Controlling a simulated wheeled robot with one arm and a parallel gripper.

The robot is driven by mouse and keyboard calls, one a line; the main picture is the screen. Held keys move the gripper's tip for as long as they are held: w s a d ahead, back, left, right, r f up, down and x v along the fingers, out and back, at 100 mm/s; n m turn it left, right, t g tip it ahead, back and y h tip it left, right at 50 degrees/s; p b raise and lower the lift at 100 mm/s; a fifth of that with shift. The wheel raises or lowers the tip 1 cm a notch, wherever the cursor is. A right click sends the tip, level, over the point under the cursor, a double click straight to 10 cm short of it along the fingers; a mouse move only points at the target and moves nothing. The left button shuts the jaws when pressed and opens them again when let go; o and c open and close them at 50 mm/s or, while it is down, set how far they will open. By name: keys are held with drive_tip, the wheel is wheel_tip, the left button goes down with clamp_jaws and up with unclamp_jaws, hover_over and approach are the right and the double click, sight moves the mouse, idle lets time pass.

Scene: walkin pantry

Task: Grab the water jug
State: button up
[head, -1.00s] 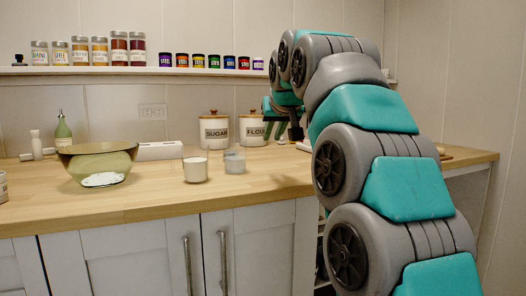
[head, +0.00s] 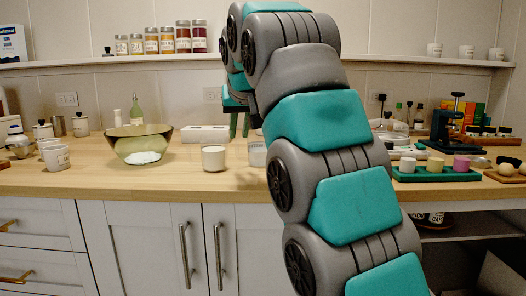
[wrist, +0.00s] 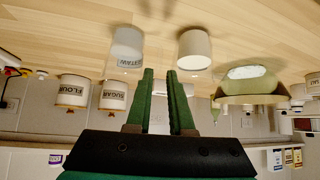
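A clear, labelled container (head: 257,152) stands on the counter, partly hidden behind my arm in the head view. In the wrist view the fingertips lie between the jug and a white-filled glass (wrist: 194,48), touching neither as far as I can tell. In the head view the gripper (head: 240,126) points down above the counter.
The white-filled glass (head: 214,158) stands just left of the jug. A green glass bowl (head: 138,145) is further left. Sugar (wrist: 113,96) and flour (wrist: 73,92) canisters show in the wrist view. A green tray (head: 436,174) lies at right. The counter's front strip is clear.

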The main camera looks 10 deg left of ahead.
sight(237, 149)
drive_tip(key=x, duration=1.1)
drive_tip(key=shift+w+f, duration=0.1)
drive_tip(key=shift+c, duration=0.3)
clamp_jaws()
idle(0.8)
